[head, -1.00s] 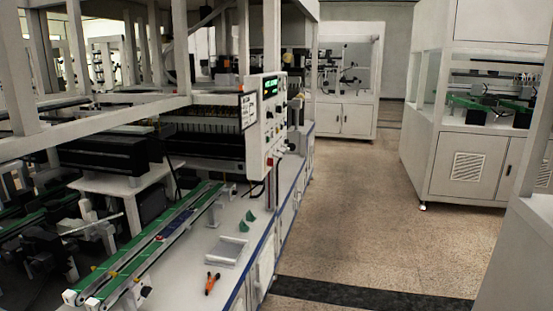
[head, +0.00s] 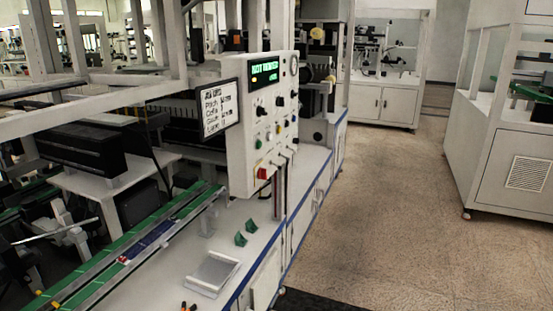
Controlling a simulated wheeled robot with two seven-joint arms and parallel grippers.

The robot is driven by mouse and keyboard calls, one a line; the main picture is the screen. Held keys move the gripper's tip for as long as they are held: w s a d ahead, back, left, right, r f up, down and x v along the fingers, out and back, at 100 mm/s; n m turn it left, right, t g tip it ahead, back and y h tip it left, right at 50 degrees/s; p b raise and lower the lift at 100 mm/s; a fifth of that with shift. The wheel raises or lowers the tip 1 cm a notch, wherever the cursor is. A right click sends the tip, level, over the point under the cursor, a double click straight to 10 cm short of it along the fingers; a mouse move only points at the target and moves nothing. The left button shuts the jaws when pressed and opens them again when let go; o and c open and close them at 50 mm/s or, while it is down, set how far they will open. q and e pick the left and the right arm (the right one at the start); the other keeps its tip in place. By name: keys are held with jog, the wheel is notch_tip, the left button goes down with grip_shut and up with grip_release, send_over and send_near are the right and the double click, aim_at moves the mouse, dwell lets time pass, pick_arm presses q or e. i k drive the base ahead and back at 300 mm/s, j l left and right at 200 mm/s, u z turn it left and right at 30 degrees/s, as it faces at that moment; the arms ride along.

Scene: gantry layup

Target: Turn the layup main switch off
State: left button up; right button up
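The layup control panel (head: 262,125) stands on the white bench, left of the picture's middle. It has a lit green display (head: 265,72), a gauge, and rows of small knobs, switches and buttons. A red switch or knob (head: 263,173) sits at the panel's lower left corner; I cannot tell its position. No label for the main switch is readable. Neither of my grippers shows in the head view.
The white bench (head: 227,245) with a blue edge carries a small tray (head: 212,273) and green pieces (head: 240,239). A green conveyor (head: 115,255) runs along its left. The speckled floor (head: 400,220) right of the bench is clear. A white cabinet machine (head: 505,150) stands at the right.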

aim_at(262, 172)
jog(key=i+l+u, duration=0.1)
jog(key=i+l, duration=0.2)
jog(key=i+l+u, duration=0.1)
jog(key=i+l, duration=0.5)
jog(key=l, duration=0.2)
jog(key=i+l+u, duration=0.15)
jog(key=i+l, duration=0.15)
jog(key=i+l+u, duration=0.1)
jog(key=i+l, duration=0.15)
jog(key=l, duration=0.25)
jog(key=i+l+u, duration=0.1)
jog(key=i+l, duration=0.15)
jog(key=l, duration=0.2)
